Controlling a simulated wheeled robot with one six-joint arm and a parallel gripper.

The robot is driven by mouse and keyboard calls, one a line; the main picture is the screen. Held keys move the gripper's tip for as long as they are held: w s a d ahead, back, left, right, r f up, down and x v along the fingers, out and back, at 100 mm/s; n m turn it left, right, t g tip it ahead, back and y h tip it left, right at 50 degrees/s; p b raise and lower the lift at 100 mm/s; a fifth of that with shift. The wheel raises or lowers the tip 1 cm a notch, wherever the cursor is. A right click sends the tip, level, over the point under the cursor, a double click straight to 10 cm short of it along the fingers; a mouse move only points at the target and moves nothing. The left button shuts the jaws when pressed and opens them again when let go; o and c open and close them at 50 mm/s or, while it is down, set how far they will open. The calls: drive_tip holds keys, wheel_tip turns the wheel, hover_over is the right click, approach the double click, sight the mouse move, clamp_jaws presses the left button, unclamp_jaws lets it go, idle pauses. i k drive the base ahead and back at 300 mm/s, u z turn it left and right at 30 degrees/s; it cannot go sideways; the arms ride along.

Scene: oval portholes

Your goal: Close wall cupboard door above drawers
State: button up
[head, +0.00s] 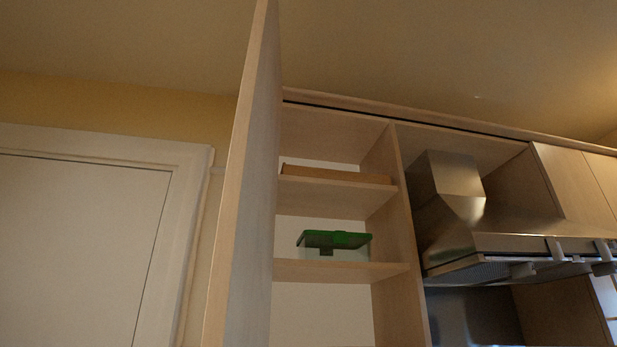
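The wall cupboard (392,220) is open, with pale wood sides and shelves. Its door (243,190) stands swung out at the left side, seen nearly edge-on and reaching up out of the top of the picture. Inside, a clear box with a green lid (334,241) sits on the lower visible shelf. A flat brown item (335,174) lies on the shelf above. The bottom of the door and cupboard is cut off by the picture's lower edge, and the drawers are out of sight. My gripper is not in view.
A steel range hood (455,220) hangs right of the cupboard, with closed cupboard doors (575,185) beyond it. A white room door (80,245) with a frame is at the left. No object shows inside the opening in front of the shelves.

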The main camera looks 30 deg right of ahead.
sight(238, 312)
drive_tip(key=z, duration=1.95)
drive_tip(key=k, duration=1.5)
drive_tip(key=u, duration=1.4)
